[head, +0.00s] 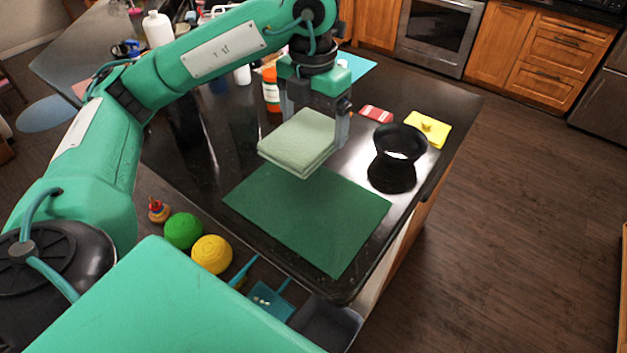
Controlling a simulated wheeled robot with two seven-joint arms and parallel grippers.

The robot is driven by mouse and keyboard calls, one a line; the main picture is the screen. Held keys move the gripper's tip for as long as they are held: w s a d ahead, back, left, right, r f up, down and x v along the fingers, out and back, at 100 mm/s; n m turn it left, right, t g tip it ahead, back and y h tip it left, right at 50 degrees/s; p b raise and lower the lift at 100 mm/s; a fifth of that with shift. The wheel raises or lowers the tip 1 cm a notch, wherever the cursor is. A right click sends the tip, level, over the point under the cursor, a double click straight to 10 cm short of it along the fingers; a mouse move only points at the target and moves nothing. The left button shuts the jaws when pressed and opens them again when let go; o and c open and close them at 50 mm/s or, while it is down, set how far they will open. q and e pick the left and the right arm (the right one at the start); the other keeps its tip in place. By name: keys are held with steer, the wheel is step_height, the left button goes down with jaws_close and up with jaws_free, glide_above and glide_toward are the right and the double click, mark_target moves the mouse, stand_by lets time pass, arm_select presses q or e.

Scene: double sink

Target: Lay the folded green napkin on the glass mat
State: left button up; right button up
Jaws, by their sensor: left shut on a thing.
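The folded green napkin (298,142) is pale green, a thick square stack of layers. My left gripper (315,120) is shut on it, with one finger on each side, and holds it roughly level. The glass mat (308,218) is a flat dark green rectangle on the black counter. The napkin shows over the mat's far edge and hides part of it; it appears to be above the counter, though the exact gap is hard to tell. The near part of the mat is bare. My right gripper is not in view.
A black hourglass-shaped vessel (400,142) stands right of the mat. A yellow cloth (428,129) and a red-and-white item (376,114) lie behind it. An orange bottle (271,90) stands behind the napkin. Green (183,230) and yellow (211,254) balls lie at the near left.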

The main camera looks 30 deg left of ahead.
arm_select(q)
glide_above(313, 194)
step_height(313, 194, down, 5)
step_height(313, 194, down, 6)
steer(key=shift+f+p, duration=0.15)
steer(key=shift+p, duration=0.65)
step_height(313, 194, down, 4)
steer(key=shift+f+p, duration=0.1)
steer(key=shift+p, duration=0.5)
steer(key=shift+s, duration=0.1)
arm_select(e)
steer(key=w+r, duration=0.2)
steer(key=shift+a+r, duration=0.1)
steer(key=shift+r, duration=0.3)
arm_select(q)
steer(key=shift+f+b, duration=0.2)
steer(key=shift+b, duration=0.1)
steer(key=o, duration=0.7)
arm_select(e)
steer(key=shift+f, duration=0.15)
arm_select(q)
steer(key=shift+r, duration=0.1)
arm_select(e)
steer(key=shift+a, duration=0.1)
